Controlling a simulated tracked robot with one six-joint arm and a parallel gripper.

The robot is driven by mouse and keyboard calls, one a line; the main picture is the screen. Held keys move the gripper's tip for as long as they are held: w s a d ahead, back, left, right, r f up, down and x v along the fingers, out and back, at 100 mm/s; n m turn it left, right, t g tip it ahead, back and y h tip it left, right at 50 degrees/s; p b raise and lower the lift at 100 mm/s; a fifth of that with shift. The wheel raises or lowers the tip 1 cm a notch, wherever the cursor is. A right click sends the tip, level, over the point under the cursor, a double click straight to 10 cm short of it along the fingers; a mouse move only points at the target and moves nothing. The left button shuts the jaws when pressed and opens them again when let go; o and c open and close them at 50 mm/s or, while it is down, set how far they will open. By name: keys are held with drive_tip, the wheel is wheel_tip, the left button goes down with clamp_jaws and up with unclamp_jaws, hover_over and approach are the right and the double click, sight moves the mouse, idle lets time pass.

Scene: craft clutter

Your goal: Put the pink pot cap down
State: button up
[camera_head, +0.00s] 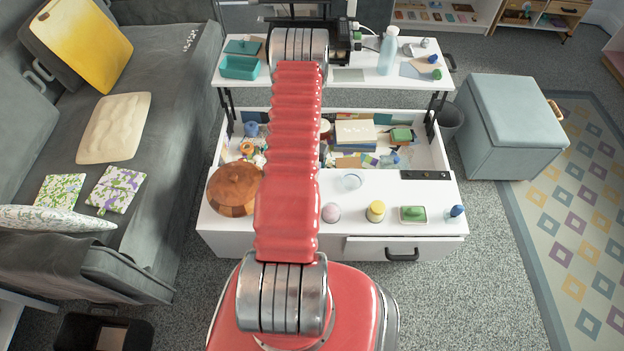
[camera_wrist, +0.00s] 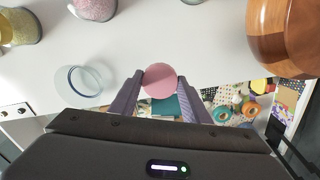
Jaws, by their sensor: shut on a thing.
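In the wrist view the pink pot cap (camera_wrist: 160,80) is a flat round pink disc between my gripper's (camera_wrist: 161,88) two purple-grey fingers. My gripper is shut on it. The cap shows against the edge between the white table top (camera_wrist: 190,30) and the open storage compartment; its height above them I cannot tell. A glittery pink pot (camera_wrist: 94,6) stands at the top left of the wrist view. In the head view a pink pot (camera_head: 331,212) stands on the front table top. There my red arm hides the cap and gripper.
A clear glass dish (camera_wrist: 82,84) lies left of the cap, and a wooden pot (camera_wrist: 285,35) stands right. The compartment (camera_head: 436,152) holds clutter. White surface around the glass dish is clear.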

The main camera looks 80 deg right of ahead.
drive_tip(key=shift+f, duration=0.9)
drive_tip(key=shift+f, duration=2.1)
drive_tip(key=shift+f, duration=0.6)
drive_tip(key=o, duration=1.3)
wheel_tip(320, 180, up, 13)
drive_tip(key=shift+r, duration=0.1)
